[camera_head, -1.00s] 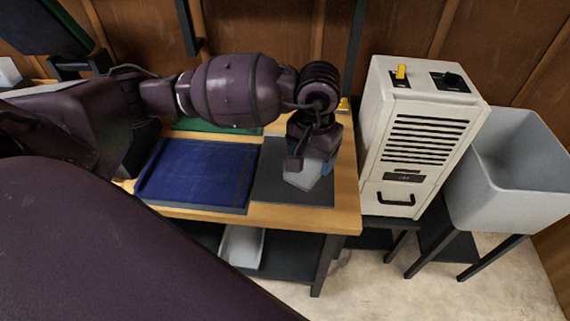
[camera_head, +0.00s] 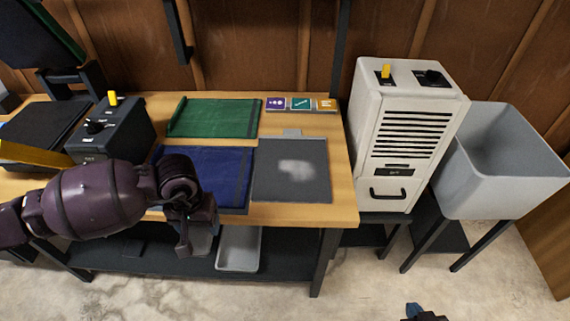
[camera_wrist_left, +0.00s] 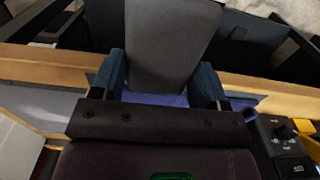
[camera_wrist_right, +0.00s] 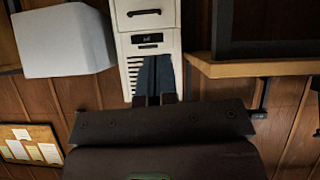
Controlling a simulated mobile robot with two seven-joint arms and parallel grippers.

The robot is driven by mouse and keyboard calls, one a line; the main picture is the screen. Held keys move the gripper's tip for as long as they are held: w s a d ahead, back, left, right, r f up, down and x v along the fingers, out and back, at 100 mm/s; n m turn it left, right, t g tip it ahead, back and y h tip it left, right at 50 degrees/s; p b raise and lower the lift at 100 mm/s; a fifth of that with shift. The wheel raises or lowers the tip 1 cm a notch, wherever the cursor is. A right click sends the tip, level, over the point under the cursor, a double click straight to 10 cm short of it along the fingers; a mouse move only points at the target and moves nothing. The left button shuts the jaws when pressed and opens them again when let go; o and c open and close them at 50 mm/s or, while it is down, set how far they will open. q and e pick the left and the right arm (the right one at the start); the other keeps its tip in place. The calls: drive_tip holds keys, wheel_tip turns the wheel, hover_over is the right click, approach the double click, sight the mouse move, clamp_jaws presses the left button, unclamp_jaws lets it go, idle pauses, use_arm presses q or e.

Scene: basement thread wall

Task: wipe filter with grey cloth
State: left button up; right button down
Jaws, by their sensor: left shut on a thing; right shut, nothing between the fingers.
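A flat dark grey panel with a tab, which looks like the filter (camera_head: 265,185), lies on the workbench right of the blue mat. A pale dusty patch (camera_head: 296,167) shows on it. My left gripper (camera_head: 188,244) is at the bench's front edge, left of the panel and apart from it. It is shut on the grey cloth (camera_wrist_left: 170,45), which is partly hidden by the gripper in the head view (camera_head: 203,238). My right gripper (camera_wrist_right: 154,98) is shut and empty, facing the white unit; only a bit of it shows at the bottom of the head view.
The blue mat (camera_head: 225,165) and green mat (camera_head: 215,117) lie on the workbench (camera_head: 340,205). A black box with a yellow switch (camera_head: 110,130) stands left. The white louvred unit (camera_head: 395,150) and grey basin (camera_head: 470,195) stand right. A grey tray (camera_head: 239,250) sits on the lower shelf.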

use_arm(q)
drive_tip(key=f, duration=0.1)
drive_tip(key=s+f, duration=0.1)
drive_tip(key=f, duration=0.1)
drive_tip(key=shift+s+a, duration=0.1)
drive_tip(key=shift+s, duration=0.1)
